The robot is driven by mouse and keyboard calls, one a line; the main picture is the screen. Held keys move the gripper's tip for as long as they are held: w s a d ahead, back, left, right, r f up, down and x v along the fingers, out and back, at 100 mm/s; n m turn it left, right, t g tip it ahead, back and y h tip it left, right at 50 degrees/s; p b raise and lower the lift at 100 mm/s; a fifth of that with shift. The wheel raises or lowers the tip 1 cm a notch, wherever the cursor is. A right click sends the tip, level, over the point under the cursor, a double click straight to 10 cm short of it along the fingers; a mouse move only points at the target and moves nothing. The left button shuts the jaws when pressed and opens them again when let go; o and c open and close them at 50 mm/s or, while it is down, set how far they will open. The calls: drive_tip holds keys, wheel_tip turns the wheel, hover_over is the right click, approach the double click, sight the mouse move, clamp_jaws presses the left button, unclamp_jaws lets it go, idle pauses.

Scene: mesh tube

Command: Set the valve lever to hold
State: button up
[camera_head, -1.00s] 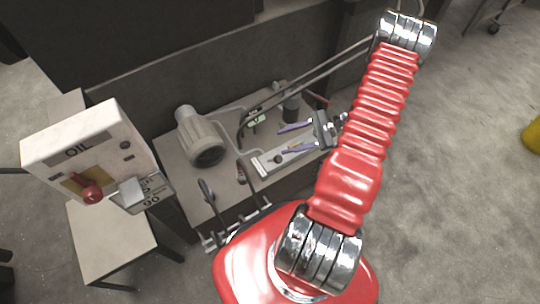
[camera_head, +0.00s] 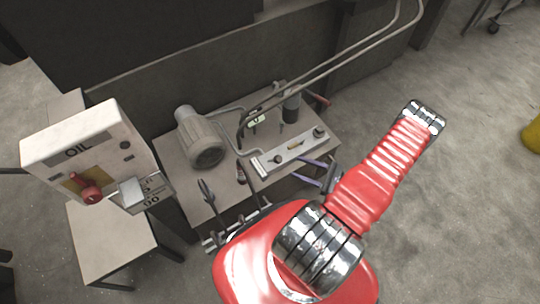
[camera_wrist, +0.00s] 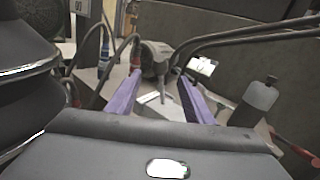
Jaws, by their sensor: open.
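No lever is clearly marked as the valve lever. A red-handled lever (camera_head: 318,99) sticks out beside a dark cylinder (camera_head: 291,107) at the far right of the low table. In the wrist view the red handle (camera_wrist: 298,150) is at the right edge. A thin grey upright piece (camera_wrist: 187,97) shows between my fingers there, farther off; I cannot tell what it is. My gripper (camera_head: 320,171) is open, its purple fingers beside the table's near right edge, below the grey panel (camera_head: 289,152). In the wrist view my gripper (camera_wrist: 160,100) holds nothing, its fingers apart.
A grey motor (camera_head: 201,138) and curved pipes (camera_head: 330,62) stand on and over the table (camera_head: 172,152). Open floor (camera_head: 465,190) lies to the right.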

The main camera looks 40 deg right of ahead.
drive_tip(key=x, duration=1.3)
drive_tip(key=shift+w+a, duration=0.25)
drive_tip(key=shift+w, duration=0.05)
drive_tip(key=shift+r, duration=0.1)
drive_tip(key=shift+c, duration=0.4)
clamp_jaws()
idle(0.5)
